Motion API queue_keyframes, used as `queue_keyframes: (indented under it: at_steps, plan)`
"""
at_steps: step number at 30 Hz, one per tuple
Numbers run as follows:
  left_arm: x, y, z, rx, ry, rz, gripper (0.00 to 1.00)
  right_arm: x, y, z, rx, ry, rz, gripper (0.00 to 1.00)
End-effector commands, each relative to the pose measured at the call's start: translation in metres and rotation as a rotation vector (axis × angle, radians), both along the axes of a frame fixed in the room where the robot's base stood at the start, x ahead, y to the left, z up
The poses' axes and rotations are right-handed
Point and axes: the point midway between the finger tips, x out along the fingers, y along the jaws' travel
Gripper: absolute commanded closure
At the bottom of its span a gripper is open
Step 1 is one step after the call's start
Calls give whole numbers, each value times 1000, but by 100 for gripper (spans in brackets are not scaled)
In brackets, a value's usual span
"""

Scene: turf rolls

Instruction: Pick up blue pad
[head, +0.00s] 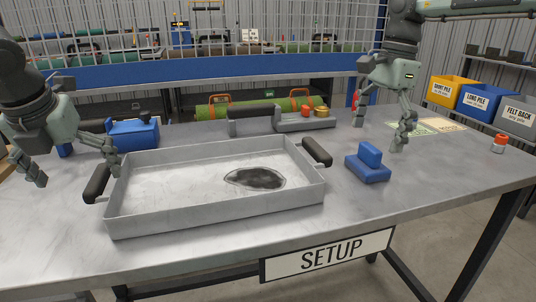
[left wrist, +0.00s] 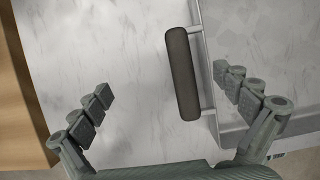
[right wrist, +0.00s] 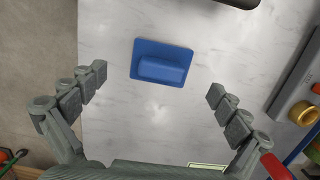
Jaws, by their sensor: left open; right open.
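The blue pad (head: 368,170) lies on the table to the right of the tray, a flat base with a raised block on top. In the right wrist view the blue pad (right wrist: 160,62) lies ahead of and between my open right fingers (right wrist: 157,88), apart from them. My right gripper (head: 380,122) is open and empty, above and behind the pad. My left gripper (head: 76,170) is open at the tray's left end. In the left wrist view the tray's dark left handle (left wrist: 181,75) is between my open left fingers (left wrist: 166,80), which hold nothing.
The grey metal tray (head: 215,214) with a dark patch fills the table's middle. A blue object (head: 133,134) sits behind it at left. A grey tool (head: 306,124) and green roll (head: 212,110) are at the back. An orange-capped item (head: 499,144) stands at right. Table right of the pad is clear.

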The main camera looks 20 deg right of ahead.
Motion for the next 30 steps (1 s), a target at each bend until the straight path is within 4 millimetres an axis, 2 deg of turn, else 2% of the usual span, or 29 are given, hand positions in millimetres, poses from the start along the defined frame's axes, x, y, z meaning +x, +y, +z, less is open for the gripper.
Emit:
queue_keyframes:
  at_steps: [5,13,21,30]
  plan:
    - [0,0,0,0,0,0,0,1,0,-11,2,0,-1,0]
    - [0,0,0,0,0,0,0,2,2,-49,0,1,-1,0]
    - [0,0,0,0,0,0,0,2,3,-54,0,-1,-1,0]
    - [0,0,0,0,0,0,0,2,3,-53,0,-1,-1,37]
